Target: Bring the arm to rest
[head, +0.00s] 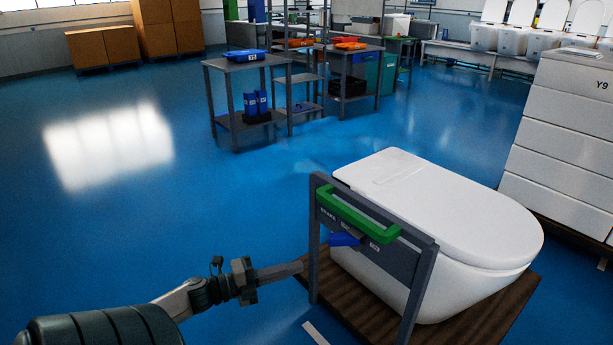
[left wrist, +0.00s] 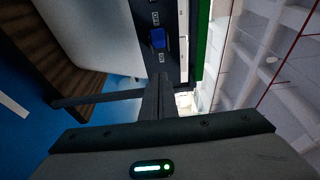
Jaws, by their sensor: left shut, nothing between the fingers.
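My left arm comes in from the lower left in the head view. Its gripper (head: 297,268) is shut and empty, its tip beside the left post of a dark grey frame with a green handle (head: 355,214). I cannot tell whether it touches the post. In the left wrist view, the shut fingers (left wrist: 158,85) point towards the dark panel, with a blue part (left wrist: 158,38) and the green handle (left wrist: 202,40) beyond. A white toilet (head: 440,205) with a closed lid stands behind the frame on a brown wooden base (head: 365,312). My right gripper is not in view.
A stack of white boxes (head: 560,130) marked Y9 stands at the right. Grey tables (head: 247,62) with blue and orange trays stand at the back, near brown cabinets (head: 103,45). More white toilets line the back right. The blue floor at the left is clear.

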